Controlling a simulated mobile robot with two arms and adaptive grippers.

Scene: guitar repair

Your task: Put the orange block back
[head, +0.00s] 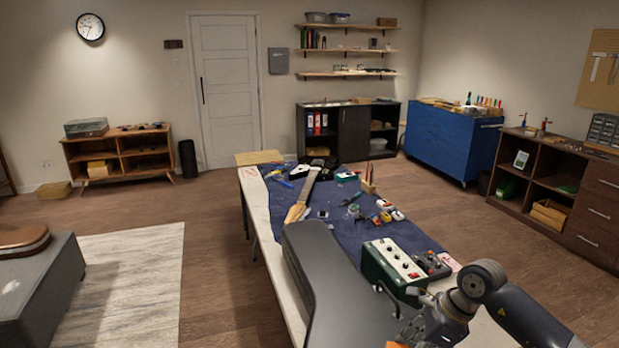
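A small orange patch (397,345), probably the orange block, shows at the bottom edge, mostly cut off by the frame. My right gripper (412,325) reaches in from the lower right, over the near end of the workbench. Its fingers are close to the orange patch and beside the dark guitar case (325,275). The fingers are small and partly hidden, so I cannot tell whether they are open or shut on the orange piece. My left gripper is out of view.
The workbench (262,215) carries a blue mat (345,232), a guitar neck (302,195), a green amplifier-like box (392,268) and several small coloured items (385,212). A blue tool cabinet (450,140) and wooden shelf unit (545,170) stand at the right.

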